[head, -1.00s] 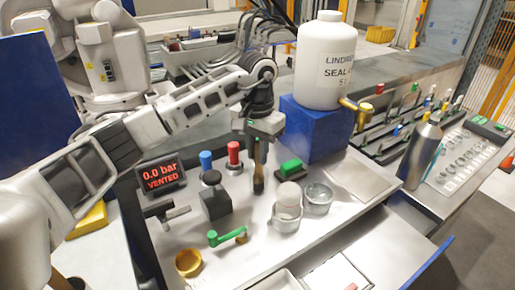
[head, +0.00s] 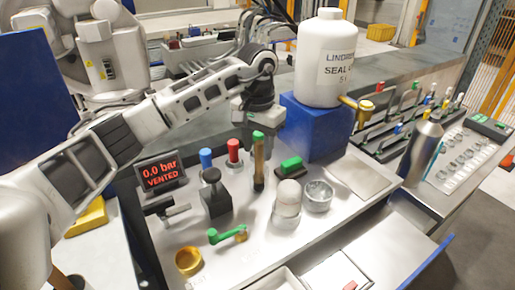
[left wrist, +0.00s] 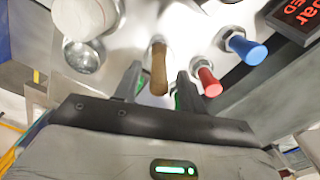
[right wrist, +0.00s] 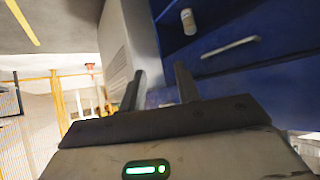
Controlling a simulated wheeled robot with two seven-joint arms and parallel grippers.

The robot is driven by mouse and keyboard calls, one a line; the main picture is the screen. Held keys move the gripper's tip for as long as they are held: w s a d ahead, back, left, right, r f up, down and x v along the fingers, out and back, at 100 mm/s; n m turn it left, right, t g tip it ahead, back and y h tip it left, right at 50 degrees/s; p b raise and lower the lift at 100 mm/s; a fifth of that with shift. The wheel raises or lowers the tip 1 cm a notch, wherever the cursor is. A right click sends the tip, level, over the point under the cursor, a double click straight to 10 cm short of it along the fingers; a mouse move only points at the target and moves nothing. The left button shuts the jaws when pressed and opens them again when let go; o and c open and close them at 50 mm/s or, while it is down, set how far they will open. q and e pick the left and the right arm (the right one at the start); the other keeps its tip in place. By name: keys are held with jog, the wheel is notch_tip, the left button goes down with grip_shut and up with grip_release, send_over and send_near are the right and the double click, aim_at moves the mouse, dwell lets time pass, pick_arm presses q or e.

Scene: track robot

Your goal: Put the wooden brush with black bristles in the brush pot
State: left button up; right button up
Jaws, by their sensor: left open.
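My right gripper (right wrist: 160,75) is open and empty, away from the panel.
Red (head: 233,150) and blue (head: 206,158) knobs stand just left of the handle. A blue box (head: 315,128) bearing a white bottle (head: 322,62) stands behind.

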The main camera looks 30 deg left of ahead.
pick_arm(q)
notch_tip(320, 180, up, 11)
jog(key=b, duration=0.1)
jog(key=shift+f, duration=0.1)
dwell(0.6)
